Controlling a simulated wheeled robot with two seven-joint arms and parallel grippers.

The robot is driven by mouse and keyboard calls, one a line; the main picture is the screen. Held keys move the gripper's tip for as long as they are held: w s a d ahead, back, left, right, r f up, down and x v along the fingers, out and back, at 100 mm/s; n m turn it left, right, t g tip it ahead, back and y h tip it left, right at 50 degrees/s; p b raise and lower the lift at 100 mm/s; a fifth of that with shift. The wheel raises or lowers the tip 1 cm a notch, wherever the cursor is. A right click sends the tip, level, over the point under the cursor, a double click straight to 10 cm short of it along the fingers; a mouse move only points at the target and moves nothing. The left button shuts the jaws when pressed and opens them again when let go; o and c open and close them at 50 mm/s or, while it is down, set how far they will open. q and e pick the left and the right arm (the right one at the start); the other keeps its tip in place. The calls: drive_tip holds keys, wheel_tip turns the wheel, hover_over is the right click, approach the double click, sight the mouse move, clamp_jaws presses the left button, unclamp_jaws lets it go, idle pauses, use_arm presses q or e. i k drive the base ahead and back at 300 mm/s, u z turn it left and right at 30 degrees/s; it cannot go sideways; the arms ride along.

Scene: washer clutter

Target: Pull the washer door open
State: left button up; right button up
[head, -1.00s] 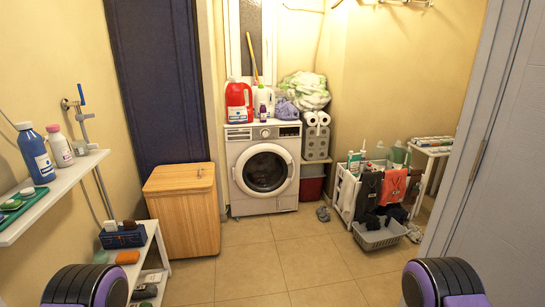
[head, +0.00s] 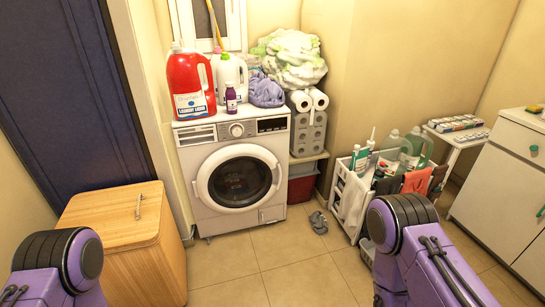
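The washer (head: 224,219) is a white front loader standing against the back wall in the head view. Its round door (head: 240,178) has a white ring and dark glass and looks shut against the front. Two of my arms' purple and black links show at the lower left and lower right, well short of the washer. Neither gripper shows in the frame, so I cannot see their fingers. Nothing of mine touches the door.
A wooden hamper (head: 125,240) stands left of the washer. A white rack (head: 346,200) with bottles and cloths stands at the right. Slippers (head: 319,223) lie on the tiles. A red detergent jug (head: 190,85) stands on the washer. The floor before the washer is clear.

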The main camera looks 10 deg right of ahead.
sight(203, 186)
drive_tip(key=i, duration=0.45)
drive_tip(key=z, duration=1.35)
drive_tip(key=i, duration=1.7)
drive_tip(key=u, duration=0.6)
